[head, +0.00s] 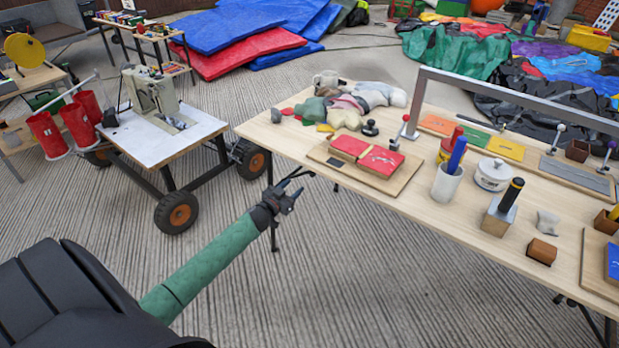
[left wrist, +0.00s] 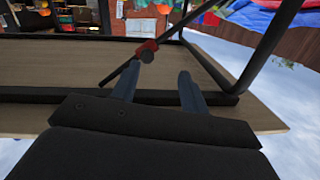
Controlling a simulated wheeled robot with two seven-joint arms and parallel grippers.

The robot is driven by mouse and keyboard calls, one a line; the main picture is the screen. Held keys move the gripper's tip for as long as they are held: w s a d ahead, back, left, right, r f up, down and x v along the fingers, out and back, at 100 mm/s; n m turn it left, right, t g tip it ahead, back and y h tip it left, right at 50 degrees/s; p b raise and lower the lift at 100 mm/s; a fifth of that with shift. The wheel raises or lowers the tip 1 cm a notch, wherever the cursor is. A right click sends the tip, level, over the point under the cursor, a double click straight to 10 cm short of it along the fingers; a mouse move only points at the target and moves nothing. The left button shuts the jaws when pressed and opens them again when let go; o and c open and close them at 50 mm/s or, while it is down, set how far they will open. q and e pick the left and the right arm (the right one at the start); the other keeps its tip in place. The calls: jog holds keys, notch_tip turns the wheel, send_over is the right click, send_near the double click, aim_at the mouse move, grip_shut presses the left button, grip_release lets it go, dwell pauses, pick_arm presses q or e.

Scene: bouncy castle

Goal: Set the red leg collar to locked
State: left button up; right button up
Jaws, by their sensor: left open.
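The red leg collar (left wrist: 146,46) shows in the left wrist view, on a dark diagonal bar (left wrist: 122,76) of the folding frame under a wooden tabletop. A small grey rounded part sits at its lower edge. I cannot tell its locked or unlocked state. My left gripper (left wrist: 158,72) is open and empty, with the collar beyond its fingertips, nearer the left finger. In the head view my left gripper (head: 299,184) is by the near left edge of the long wooden table (head: 390,205). The collar is hidden in that view. My right gripper is not in view.
The tabletop carries a board with red pads (head: 365,158), a cup with a blue marker (head: 447,184), a white pot (head: 492,175) and a metal rail frame. A wheeled cart (head: 165,135) stands left. Dark frame tubes (left wrist: 270,40) border the space around the collar.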

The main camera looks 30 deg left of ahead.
aim_at(311, 174)
pick_arm(q)
jog(key=shift+n+t+h, duration=0.3)
jog(key=shift+n+h, duration=0.1)
jog(key=shift+h, duration=0.2)
jog(key=shift+w+d+r, duration=0.15)
jog(key=shift+w+d, duration=0.2)
jog(key=shift+w, duration=0.95)
jog(key=shift+w+d+r, duration=0.15)
jog(key=shift+w+d, duration=0.15)
jog(key=shift+w, duration=0.95)
jog(key=shift+w+d+r, duration=0.15)
jog(key=shift+w+d, duration=0.2)
jog(key=shift+w, duration=0.95)
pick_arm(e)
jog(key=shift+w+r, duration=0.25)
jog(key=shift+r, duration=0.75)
pick_arm(q)
jog(key=shift+c, duration=0.5)
